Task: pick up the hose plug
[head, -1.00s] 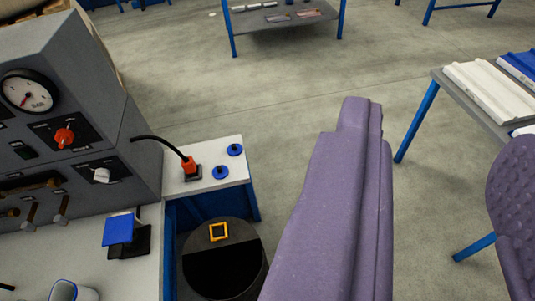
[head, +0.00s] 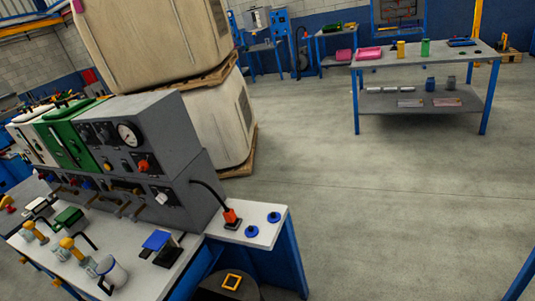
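The hose plug (head: 231,216) is orange-red with a black hose curving from its top to the grey control panel (head: 165,135). It stands upright in a dark square base on the white side shelf (head: 262,238) at the right end of the bench. Two blue round knobs (head: 252,231) are on the same shelf, right of the plug. My gripper is not in view, and nothing is seen touching the plug.
A blue plate on a black stand (head: 158,240) and a white mug (head: 112,273) stand on the bench to the left. A dark round bin (head: 228,289) is below the shelf. Large wrapped blocks (head: 150,40) rise behind the panel. The floor (head: 370,220) to the right is clear.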

